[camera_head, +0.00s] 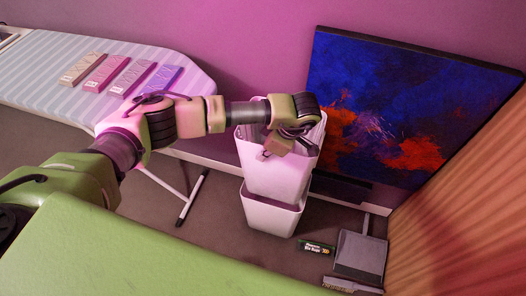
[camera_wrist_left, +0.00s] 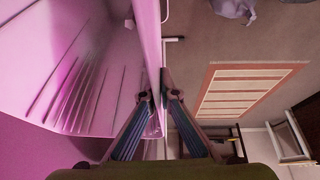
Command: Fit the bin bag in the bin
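The bin bag (camera_head: 277,179) is a pale, open-topped, tapered liner, tinted pink by the light. It stands upright with its lower end inside the white bin (camera_head: 270,217) on the floor. Most of the bag rises above the bin's rim. My left gripper (camera_head: 280,146) is at the bag's top edge, on its near side. In the left wrist view, my left gripper (camera_wrist_left: 159,94) is shut on the bag's wall, one finger inside and one outside. The bag's creased inside (camera_wrist_left: 75,85) shows there. The bag's bottom is hidden in the bin. My right gripper is out of view.
A framed dark painting (camera_head: 405,110) leans on the wall right of the bin. A small dark box (camera_head: 317,248) and a grey dustpan (camera_head: 361,255) lie on the floor. An ironing board (camera_head: 45,75) with several small boxes stands at left.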

